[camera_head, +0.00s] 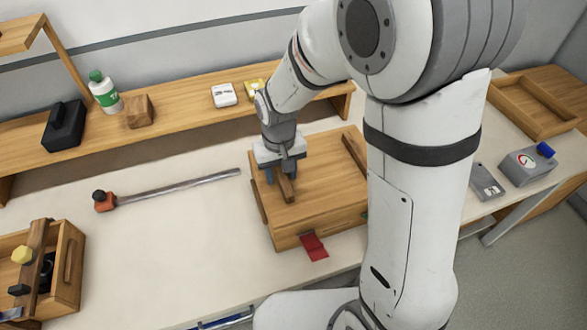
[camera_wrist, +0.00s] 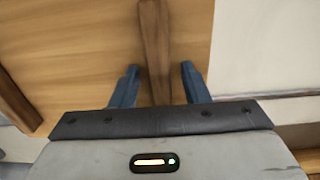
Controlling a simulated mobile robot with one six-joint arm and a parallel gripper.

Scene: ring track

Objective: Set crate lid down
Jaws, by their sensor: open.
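The crate lid (camera_head: 318,196) is a flat wooden board with a dark wooden bar handle (camera_head: 286,188) on top. In the head view it lies over a wooden crate (camera_head: 290,240) in the middle of the bench; whether it sits flush cannot be told. In the wrist view the lid (camera_wrist: 75,55) fills the left and middle, with the handle (camera_wrist: 155,50) running up the centre. My gripper (camera_head: 281,178) points down at the lid. Its blue fingers (camera_wrist: 158,85) stand apart on both sides of the handle, with a gap on each side.
A red tag (camera_head: 314,247) hangs at the crate's front. A bar clamp (camera_head: 165,190) lies to the left. A wooden tool caddy (camera_head: 68,265) stands at the front left. A shelf with a bottle (camera_head: 105,95) and a wooden block (camera_head: 139,111) runs behind. Bare bench lies left of the crate.

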